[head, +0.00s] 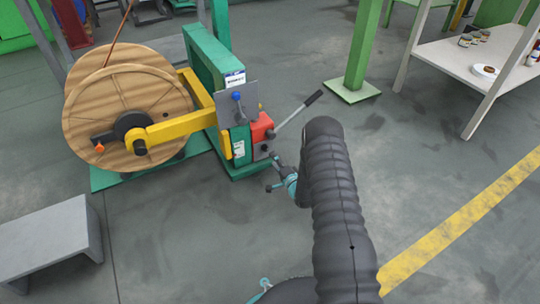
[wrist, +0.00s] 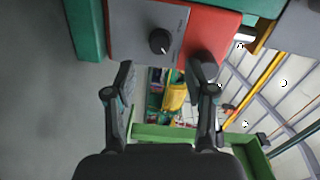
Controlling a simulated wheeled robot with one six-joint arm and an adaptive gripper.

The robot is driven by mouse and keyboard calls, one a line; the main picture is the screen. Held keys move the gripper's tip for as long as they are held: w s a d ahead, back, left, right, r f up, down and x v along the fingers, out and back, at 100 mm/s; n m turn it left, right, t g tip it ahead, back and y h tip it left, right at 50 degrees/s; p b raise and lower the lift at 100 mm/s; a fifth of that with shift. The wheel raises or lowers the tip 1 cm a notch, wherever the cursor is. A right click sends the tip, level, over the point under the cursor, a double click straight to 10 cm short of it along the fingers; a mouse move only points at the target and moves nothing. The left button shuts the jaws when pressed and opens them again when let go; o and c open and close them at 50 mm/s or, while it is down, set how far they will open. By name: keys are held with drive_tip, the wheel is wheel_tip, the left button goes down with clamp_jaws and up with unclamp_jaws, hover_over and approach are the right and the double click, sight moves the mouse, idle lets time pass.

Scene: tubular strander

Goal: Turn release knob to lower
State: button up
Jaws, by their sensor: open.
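The release knob is a small round black knob (wrist: 160,41) on a grey plate with small lettering, fixed to a red block (wrist: 214,28). In the wrist view it sits ahead of the fingertips, between their lines and nearer the left one. My gripper (wrist: 163,72) is open, with nothing between its two dark fingers. In the head view my gripper (head: 273,174) is just below and right of the red block (head: 262,127), apart from it. The knob is too small to make out surely there.
A lever (head: 298,113) sticks out right from the red block. A wooden reel (head: 128,100) hangs on a yellow arm (head: 182,128) beside the green post (head: 207,62). A grey bench (head: 45,237) is at left. Floor is clear to the right, before the white shelf (head: 470,58).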

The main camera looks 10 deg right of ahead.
drive_tip(key=v, duration=0.6)
drive_tip(key=shift+w+r, duration=0.1)
idle(0.3)
wheel_tip(320, 180, up, 30)
drive_tip(key=w+d+n+g+h+p, duration=0.2)
drive_tip(key=n+g+h+p, duration=0.2)
drive_tip(key=n, duration=0.1)
drive_tip(key=s+r+n+g+h+p, duration=0.2)
drive_tip(key=s+r+n+p, duration=0.1)
drive_tip(key=s+r, duration=1)
drive_tip(key=s+a+r+n+g+p, duration=0.1)
drive_tip(key=s+a+r, duration=0.1)
drive_tip(key=s, duration=0.8)
drive_tip(key=s+a+r+n+g+p, duration=0.1)
drive_tip(key=s+r, duration=0.4)
drive_tip(key=s, duration=0.5)
drive_tip(key=s+a+r+n+g+p, duration=0.1)
drive_tip(key=s+a+r+n+g, duration=0.1)
drive_tip(key=s, duration=0.8)
wheel_tip(320, 180, up, 3)
drive_tip(key=shift+a+f+g+y+p, duration=0.3)
drive_tip(key=shift+a+g+p, duration=0.1)
drive_tip(key=shift+g, duration=0.2)
